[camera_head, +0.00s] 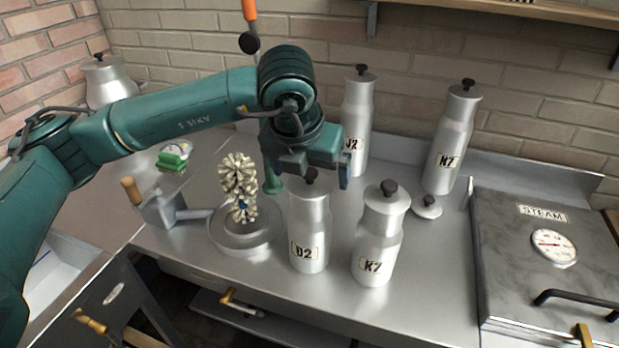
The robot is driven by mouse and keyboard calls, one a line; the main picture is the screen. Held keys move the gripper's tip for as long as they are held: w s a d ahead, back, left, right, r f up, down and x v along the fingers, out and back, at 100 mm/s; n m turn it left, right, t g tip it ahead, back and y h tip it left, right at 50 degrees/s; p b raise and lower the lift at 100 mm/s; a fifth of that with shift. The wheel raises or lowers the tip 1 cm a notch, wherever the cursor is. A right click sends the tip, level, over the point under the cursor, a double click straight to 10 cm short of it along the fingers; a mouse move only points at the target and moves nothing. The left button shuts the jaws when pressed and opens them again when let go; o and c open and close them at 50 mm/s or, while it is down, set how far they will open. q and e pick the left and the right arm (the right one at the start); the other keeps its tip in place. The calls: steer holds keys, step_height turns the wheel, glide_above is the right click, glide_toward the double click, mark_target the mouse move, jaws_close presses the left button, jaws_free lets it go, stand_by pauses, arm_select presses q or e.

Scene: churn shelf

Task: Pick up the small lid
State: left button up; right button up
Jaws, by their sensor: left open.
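A small lid (428,208) with a black knob lies on the steel counter, at the foot of the rear right can. My left gripper (311,178) is open above the front can marked D2 (309,235), with that can's black knob showing between its fingers. I cannot tell whether it touches the knob. The small lid is to the right of this gripper and apart from it. My right gripper is out of view.
Another front can (378,240) has a wide lid. Two taller cans stand behind, at left (357,120) and right (452,140). A brush-like cluster (240,180) stands on a round base. A steam box (550,265) fills the right side.

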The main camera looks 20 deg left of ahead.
arm_select(q)
steer(key=shift+w+f, duration=0.1)
steer(key=shift+f, duration=0.25)
steer(key=shift+c, duration=0.3)
steer(key=c, duration=1)
steer(key=shift+r, duration=0.1)
